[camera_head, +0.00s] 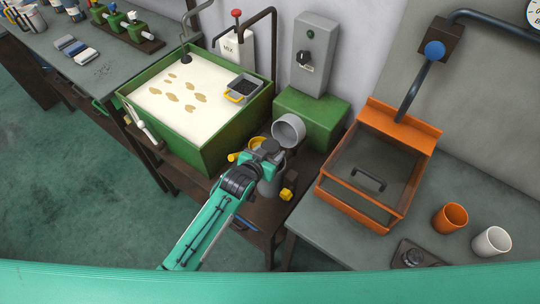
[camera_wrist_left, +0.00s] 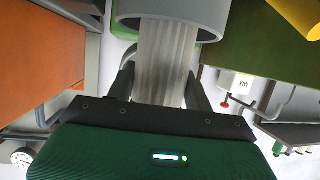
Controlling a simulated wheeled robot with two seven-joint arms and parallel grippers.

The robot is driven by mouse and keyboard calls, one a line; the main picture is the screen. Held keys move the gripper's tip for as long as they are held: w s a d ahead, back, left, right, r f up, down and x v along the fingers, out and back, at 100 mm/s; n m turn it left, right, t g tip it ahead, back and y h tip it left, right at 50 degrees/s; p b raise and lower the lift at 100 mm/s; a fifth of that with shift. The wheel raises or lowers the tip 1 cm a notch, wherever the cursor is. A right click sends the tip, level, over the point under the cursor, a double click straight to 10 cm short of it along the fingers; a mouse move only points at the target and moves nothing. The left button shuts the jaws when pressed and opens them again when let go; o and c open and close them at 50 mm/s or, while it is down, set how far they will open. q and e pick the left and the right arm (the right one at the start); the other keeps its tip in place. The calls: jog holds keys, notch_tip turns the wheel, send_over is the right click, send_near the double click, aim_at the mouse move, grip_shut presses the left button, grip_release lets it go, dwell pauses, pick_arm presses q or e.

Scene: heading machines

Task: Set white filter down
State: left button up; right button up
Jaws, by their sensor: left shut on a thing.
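My left gripper (camera_head: 270,150) is shut on the white filter, a pale ribbed cylinder (camera_wrist_left: 167,60) between its two fingers in the left wrist view. A wider grey round piece (camera_wrist_left: 175,12) sits at the filter's far end. In the head view a light grey cup shape (camera_head: 288,130) shows just beyond the fingertips, tilted, in front of the green box; I cannot tell whether it is one piece with the filter. The ribbed part is hidden there by the gripper. My right gripper is not in view.
A green tank (camera_head: 190,148) of pale liquid stands left of the gripper. Below the gripper are a grey cylinder (camera_head: 268,187) and yellow knobs (camera_head: 287,193) on a dark stand. An orange-framed box (camera_head: 350,205), an orange cup (camera_head: 450,218) and a white cup (camera_head: 491,241) stand right.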

pick_arm(q)
notch_tip(320, 180, down, 3)
jog(key=shift+r, duration=0.2)
jog(key=shift+f, duration=0.65)
jog(key=o, duration=1)
jog(key=shift+c, duration=0.2)
jog(key=shift+o, duration=0.3)
jog(key=shift+r, duration=0.8)
jog(key=b+v, duration=0.2)
jog(key=v, duration=1)
